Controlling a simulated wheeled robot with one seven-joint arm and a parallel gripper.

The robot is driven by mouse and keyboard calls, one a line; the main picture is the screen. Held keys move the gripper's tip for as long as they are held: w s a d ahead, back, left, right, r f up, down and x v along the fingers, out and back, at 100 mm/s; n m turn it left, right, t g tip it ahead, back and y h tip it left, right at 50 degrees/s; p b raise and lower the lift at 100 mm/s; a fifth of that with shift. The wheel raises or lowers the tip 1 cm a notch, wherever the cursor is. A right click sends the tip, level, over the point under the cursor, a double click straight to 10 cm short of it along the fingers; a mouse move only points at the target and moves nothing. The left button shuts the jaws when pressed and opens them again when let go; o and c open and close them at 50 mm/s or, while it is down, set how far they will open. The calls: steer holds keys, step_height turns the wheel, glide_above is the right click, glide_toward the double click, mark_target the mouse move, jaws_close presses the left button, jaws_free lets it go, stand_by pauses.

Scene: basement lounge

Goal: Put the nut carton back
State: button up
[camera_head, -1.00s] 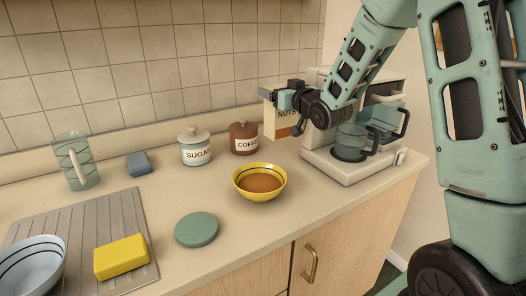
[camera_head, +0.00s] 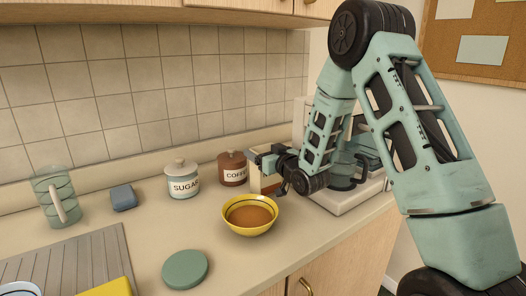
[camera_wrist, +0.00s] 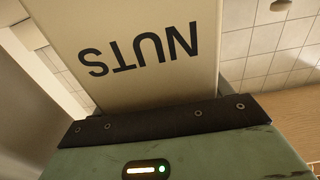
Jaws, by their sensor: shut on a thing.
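The nut carton (camera_head: 256,180) is cream with a brown lower band. It stands upright just right of the brown coffee jar (camera_head: 232,168), behind the yellow bowl, at about counter level. I cannot tell whether its base touches the counter. My gripper (camera_head: 268,160) is shut on the carton's upper part, and the gripper and arm hide much of it in the head view. In the wrist view the carton (camera_wrist: 140,80) fills the middle, its word NUTS upside down, close against my gripper.
A yellow bowl (camera_head: 250,228) of brown contents sits just in front. A sugar jar (camera_head: 183,186) stands left, and a coffee machine (camera_head: 345,197) with a glass jug stands right. A green disc (camera_head: 185,269) lies near the front edge.

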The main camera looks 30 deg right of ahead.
steer(key=shift+f+b, duration=0.2)
steer(key=shift+b, duration=0.15)
steer(key=o, duration=1.5)
steer(key=shift+r, duration=0.15)
steer(key=shift+r+p, duration=0.25)
steer(key=shift+p, duration=0.25)
steer(key=s+p, duration=0.3)
steer(key=s, duration=0.3)
steer(key=s+p, duration=0.3)
steer(key=s, duration=0.3)
steer(key=shift+d+f, duration=0.1)
steer(key=shift+d, duration=0.1)
